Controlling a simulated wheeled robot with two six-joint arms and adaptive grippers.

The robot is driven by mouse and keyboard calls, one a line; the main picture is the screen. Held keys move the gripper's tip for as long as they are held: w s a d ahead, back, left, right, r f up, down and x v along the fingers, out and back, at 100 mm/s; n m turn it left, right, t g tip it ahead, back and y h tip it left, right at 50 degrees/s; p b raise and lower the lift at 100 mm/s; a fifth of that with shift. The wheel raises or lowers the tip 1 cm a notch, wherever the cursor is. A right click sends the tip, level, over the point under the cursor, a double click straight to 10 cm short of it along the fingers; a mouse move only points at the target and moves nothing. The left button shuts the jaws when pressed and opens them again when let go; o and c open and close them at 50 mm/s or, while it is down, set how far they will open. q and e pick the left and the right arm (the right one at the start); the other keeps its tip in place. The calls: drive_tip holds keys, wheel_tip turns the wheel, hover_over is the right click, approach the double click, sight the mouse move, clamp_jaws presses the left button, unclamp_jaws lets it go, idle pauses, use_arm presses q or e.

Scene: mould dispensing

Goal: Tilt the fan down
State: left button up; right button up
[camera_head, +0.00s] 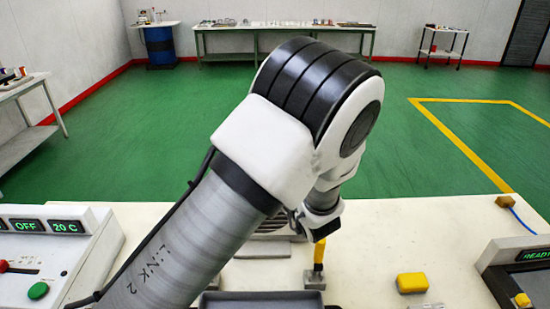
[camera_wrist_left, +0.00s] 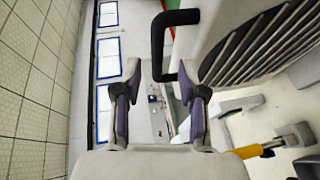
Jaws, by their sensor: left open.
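The fan's pale housing with dark louvres (camera_wrist_left: 262,45) fills the upper right of the left wrist view. A black bar handle (camera_wrist_left: 157,45) stands out from its left side. My left gripper (camera_wrist_left: 160,82) is open, and its two fingers point towards the handle. The handle's lower part appears between the fingertips, nearer the right one; I cannot tell whether they touch. In the head view only a slatted part of the fan (camera_head: 270,225) shows behind my left arm, which hides the handle and my fingers. My right gripper is not in view.
A yellow-handled lever (camera_head: 319,254) stands right of the fan. A yellow block (camera_head: 412,283) lies on the pale table (camera_head: 375,235). A control box reading OFF and 20 C (camera_head: 45,240) is at the left, and a READY unit (camera_head: 525,268) at the right. A dark tray edge (camera_head: 262,299) shows in front.

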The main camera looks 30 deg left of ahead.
use_arm(q)
drive_tip(key=x, duration=0.7)
drive_tip(key=shift+s+a+f+b, duration=0.1)
drive_tip(key=shift+s+a+b, duration=0.15)
drive_tip(key=shift+b, duration=0.1)
drive_tip(key=shift+s+d+r, duration=0.15)
drive_tip(key=shift+s+r, duration=0.05)
drive_tip(key=shift+r, duration=0.05)
drive_tip(key=shift+s+d+r, duration=0.1)
drive_tip(key=shift+d, duration=0.05)
drive_tip(key=shift+c, duration=0.6)
clamp_jaws()
